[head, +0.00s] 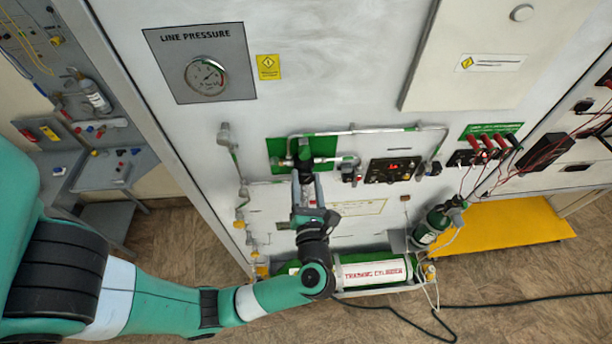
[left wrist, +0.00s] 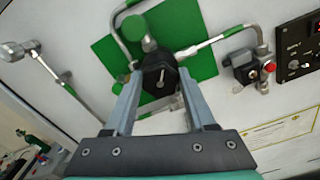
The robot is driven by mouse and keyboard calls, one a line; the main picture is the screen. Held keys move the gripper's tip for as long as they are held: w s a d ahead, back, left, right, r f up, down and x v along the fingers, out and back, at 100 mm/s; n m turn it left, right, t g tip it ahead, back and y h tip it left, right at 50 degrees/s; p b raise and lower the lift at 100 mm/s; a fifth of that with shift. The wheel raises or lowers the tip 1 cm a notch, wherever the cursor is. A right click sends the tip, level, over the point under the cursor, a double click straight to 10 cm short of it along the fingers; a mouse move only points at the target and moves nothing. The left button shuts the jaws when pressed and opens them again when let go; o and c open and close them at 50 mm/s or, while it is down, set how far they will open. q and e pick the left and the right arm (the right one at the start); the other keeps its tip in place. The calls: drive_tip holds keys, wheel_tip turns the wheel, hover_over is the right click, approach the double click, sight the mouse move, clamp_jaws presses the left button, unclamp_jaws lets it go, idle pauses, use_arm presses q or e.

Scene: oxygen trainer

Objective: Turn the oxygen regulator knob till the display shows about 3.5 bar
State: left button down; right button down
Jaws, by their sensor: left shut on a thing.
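The black regulator knob (left wrist: 159,70) sits in front of a green square plate on the white panel, with a pale pointer mark on its face. My left gripper (left wrist: 158,84) is shut on it, one finger on each side. In the head view the left gripper (head: 304,176) reaches up to the knob (head: 303,150), which is partly hidden by the fingers. The display (head: 393,167) glows red on a black control box to the right; its digits are too small to read. My right gripper is in neither view.
Metal pipes (head: 385,129) run around the knob. A line pressure gauge (head: 206,76) is at upper left. A training cylinder (head: 372,273) lies below, beside a green bottle (head: 436,222). A red-button valve box (left wrist: 249,70) is right of the knob.

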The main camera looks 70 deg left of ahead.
use_arm(q)
drive_tip(key=m+p, duration=0.2)
drive_tip(key=m, duration=0.2)
drive_tip(key=shift+r+p, duration=0.15)
drive_tip(key=shift+p, duration=0.25)
drive_tip(key=shift+m+p, duration=0.6)
drive_tip(key=shift+m, duration=0.7)
drive_tip(key=shift+f, duration=0.2)
drive_tip(key=shift+c, duration=1.2)
unclamp_jaws()
drive_tip(key=shift+d, duration=0.1)
drive_tip(key=b+v, duration=0.3)
drive_tip(key=v, duration=0.8)
drive_tip(key=shift+d, duration=0.25)
